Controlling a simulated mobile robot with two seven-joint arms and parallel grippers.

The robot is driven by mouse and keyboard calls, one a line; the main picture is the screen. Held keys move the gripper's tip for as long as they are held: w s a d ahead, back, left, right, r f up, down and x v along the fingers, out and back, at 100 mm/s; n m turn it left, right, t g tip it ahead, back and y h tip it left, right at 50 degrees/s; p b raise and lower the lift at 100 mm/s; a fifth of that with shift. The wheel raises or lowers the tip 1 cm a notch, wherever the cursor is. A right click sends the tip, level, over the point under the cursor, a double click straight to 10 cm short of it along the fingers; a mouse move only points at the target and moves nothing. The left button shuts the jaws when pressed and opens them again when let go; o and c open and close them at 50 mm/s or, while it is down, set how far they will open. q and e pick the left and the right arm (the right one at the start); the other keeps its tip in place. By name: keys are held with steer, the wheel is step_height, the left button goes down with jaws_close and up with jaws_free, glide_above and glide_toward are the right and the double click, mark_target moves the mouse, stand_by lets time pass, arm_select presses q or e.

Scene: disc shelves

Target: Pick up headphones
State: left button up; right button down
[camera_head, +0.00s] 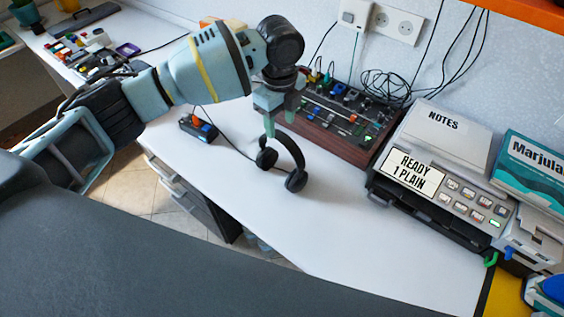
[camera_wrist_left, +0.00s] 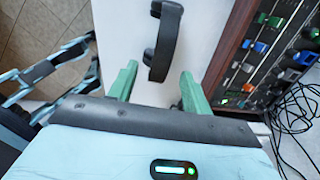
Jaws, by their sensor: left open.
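The black headphones (camera_head: 290,153) stand on the white desk (camera_head: 220,225) in the head view, band up and ear cups down. In the left wrist view the headphones (camera_wrist_left: 165,40) show from above, with the band between and just ahead of the two green fingers. My left gripper (camera_head: 278,122) is open, pointing down at the headphones' band from above. In the left wrist view its fingers (camera_wrist_left: 155,88) are apart with nothing clearly held between them. Whether a finger touches the band I cannot tell. My right gripper is in neither view.
A wood-sided mixer (camera_head: 340,125) with knobs stands close behind the headphones. A grey printer (camera_head: 440,165) is to the right. A small black device with an orange knob (camera_head: 197,128) lies left, its cable running toward the headphones. The front desk is clear.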

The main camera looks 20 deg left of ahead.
mark_target(281, 136)
arm_select(q)
step_height(281, 136, down, 3)
steer(key=shift+w+r, duration=0.15)
steer(key=shift+f, duration=2.5)
steer(key=shift+c, duration=0.3)
jaws_close()
